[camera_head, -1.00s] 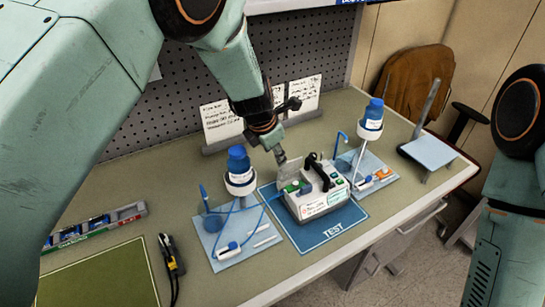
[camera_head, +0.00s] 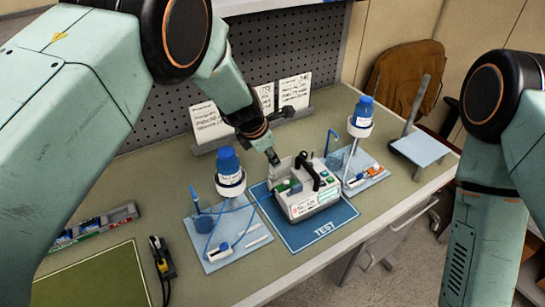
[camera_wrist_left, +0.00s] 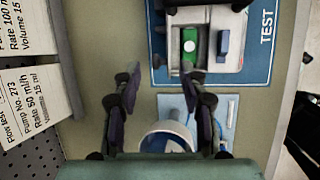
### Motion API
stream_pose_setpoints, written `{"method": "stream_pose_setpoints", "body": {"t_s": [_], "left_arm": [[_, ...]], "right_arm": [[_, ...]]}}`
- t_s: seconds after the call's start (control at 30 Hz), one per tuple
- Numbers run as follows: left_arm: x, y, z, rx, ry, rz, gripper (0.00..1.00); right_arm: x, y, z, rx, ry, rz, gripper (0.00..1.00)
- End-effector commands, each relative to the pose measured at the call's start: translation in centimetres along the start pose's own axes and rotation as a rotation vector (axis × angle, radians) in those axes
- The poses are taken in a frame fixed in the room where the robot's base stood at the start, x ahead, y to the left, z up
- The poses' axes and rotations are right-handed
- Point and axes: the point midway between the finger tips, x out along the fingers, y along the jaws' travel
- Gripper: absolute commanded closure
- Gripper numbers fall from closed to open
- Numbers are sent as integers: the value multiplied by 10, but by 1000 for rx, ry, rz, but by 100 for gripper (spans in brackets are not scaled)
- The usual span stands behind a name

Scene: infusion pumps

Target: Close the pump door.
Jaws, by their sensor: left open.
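The white infusion pump (camera_head: 312,207) with a black carry handle sits on the blue TEST mat (camera_head: 325,232). A pale, see-through panel, seemingly the pump door (camera_head: 284,169), stands up at its back left, so the door looks open. Green parts show inside the bay, and the wrist view shows a green piece (camera_wrist_left: 189,46) in the pump. My left gripper (camera_head: 273,158) is at the pump's back left corner, close to the panel. Contact cannot be told. In the wrist view its fingers (camera_wrist_left: 160,70) are spread, with nothing between them. My right gripper is out of view.
Blue-capped bottles stand in holders left (camera_head: 229,165) and right (camera_head: 362,112) of the pump, with blue tubing on the left. Cards (camera_head: 210,122) lean at the back wall. A black-and-yellow tool (camera_head: 160,257) lies at front left. The bench is clear behind the mat.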

Motion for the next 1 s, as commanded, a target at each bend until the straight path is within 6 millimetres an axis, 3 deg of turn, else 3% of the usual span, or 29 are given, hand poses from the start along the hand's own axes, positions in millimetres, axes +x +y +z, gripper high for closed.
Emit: {"method": "stream_pose_setpoints", "body": {"t_s": [0.3,0.7,1.0], "left_arm": [[33,1,0,-5,0,1,58],[38,1,-1,-5,1,2,58],[38,1,0,-4,1,2,84]], "right_arm": [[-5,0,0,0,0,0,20],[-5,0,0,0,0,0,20],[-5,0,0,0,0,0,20]]}}
